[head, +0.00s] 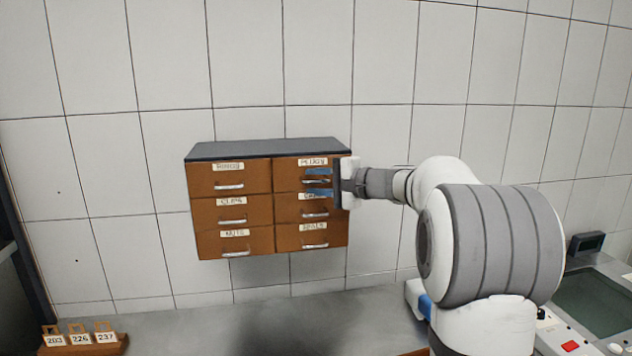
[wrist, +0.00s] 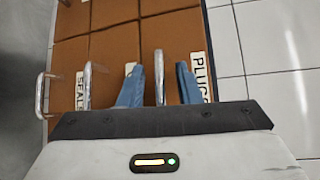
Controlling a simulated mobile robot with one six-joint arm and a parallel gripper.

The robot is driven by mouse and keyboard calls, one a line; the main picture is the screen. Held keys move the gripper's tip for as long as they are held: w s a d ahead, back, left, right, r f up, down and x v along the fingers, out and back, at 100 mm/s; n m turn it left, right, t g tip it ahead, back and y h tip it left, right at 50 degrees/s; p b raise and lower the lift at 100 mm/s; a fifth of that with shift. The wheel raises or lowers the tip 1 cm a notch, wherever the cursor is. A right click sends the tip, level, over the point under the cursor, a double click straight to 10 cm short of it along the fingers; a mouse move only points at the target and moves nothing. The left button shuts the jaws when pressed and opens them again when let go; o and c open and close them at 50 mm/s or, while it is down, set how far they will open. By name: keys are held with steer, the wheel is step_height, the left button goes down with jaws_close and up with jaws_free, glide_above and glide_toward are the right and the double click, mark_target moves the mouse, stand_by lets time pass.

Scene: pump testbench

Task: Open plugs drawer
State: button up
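The wooden drawer cabinet (head: 232,215) with a dark top is on the tiled wall in the head view. The plugs drawer (head: 290,182) is the top right one and looks shut, flush with the others. Its PLUGS label (wrist: 200,77) reads clearly in the wrist view. My gripper (head: 318,182) is at this drawer's front, coming from the right. Its two blue fingers (wrist: 160,85) are apart, one on each side of the metal handle (wrist: 160,70). Gaps show between the fingers and the handle in the wrist view.
The middle right drawer (head: 286,213) is just below my gripper; its label is partly hidden. The bottom right drawer carries a SEALS label (wrist: 81,91). A wooden rack with numbered tags (head: 82,340) stands at lower left. A control panel (head: 590,305) is at right. The counter below is mostly clear.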

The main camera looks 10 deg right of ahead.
jaws_close()
stand_by(0.4)
steer(key=shift+s+f+b, duration=0.1)
steer(key=shift+s+b, duration=0.1)
steer(key=shift+b, duration=0.1)
steer(key=s+b, duration=0.8)
steer(key=s, duration=0.3)
steer(key=shift+s, duration=0.25)
jaws_free()
